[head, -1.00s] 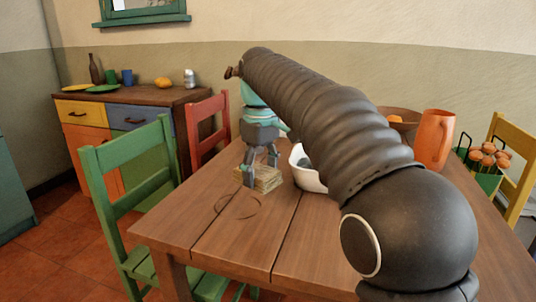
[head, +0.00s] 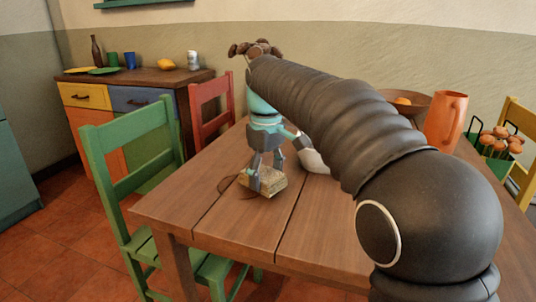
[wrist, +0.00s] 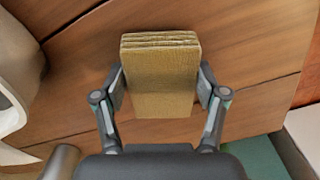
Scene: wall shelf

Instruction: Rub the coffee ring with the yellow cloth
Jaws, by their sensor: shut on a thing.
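The yellow cloth (head: 270,183) is a folded, tan-yellow pad low at the tabletop in the head view. My gripper (head: 262,176) is shut on it. In the wrist view the cloth (wrist: 160,85) sits between the two fingers of my gripper (wrist: 161,88), its layered edge facing away. I cannot tell whether its underside touches the wood. The coffee ring (head: 227,184) is a thin dark arc on the table just left of the cloth; its right part is hidden behind my gripper and the cloth. I do not see the ring in the wrist view.
A white basin (head: 313,160) stands right of my gripper, partly hidden by my arm. A bowl (head: 408,104) and an orange jug (head: 445,121) stand farther right. Green (head: 128,180) and red (head: 211,108) chairs border the left side. The front of the wooden table (head: 225,230) is bare.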

